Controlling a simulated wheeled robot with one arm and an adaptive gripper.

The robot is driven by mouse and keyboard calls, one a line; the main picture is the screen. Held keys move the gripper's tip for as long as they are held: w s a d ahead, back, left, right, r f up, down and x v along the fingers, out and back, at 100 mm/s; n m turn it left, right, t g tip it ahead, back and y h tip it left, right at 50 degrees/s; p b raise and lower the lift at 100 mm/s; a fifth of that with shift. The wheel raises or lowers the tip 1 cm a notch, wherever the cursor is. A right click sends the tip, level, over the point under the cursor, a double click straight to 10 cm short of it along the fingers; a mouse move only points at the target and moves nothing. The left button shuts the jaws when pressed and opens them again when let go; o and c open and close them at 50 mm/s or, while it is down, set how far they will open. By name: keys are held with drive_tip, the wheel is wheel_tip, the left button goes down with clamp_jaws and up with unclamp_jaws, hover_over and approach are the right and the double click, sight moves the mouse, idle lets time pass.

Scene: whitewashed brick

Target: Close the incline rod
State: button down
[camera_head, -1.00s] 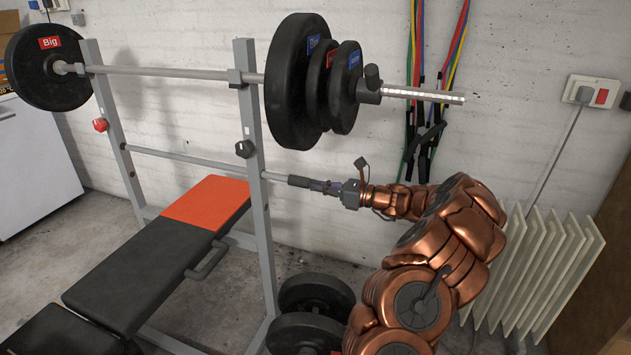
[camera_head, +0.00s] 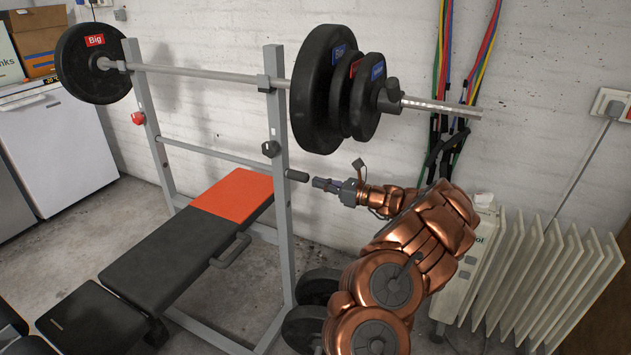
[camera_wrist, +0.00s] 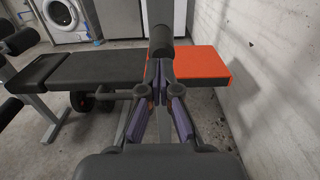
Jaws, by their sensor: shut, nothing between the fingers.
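The incline rod (camera_head: 210,154) runs level between the bench's two uprights, below the barbell. Its dark grip end (camera_head: 298,175) sits close against the right side of the near upright (camera_head: 280,150). In the wrist view the dark grip end (camera_wrist: 161,40) is straight ahead, beyond the fingertips. My gripper (camera_head: 317,183) is shut and empty, just right of the grip end and pointing at it. A small gap seems to lie between them in the head view.
The barbell (camera_head: 200,73) with its weight plates (camera_head: 322,90) rests above my gripper. The bench (camera_head: 165,255) and its orange pad (camera_head: 232,195) lie left. Loose plates (camera_head: 305,325) stand below. A white radiator (camera_head: 545,275) and the brick wall are right and behind.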

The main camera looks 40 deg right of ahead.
drive_tip(key=p+v, duration=0.2)
drive_tip(key=v, duration=1)
drive_tip(key=shift+s, duration=0.15)
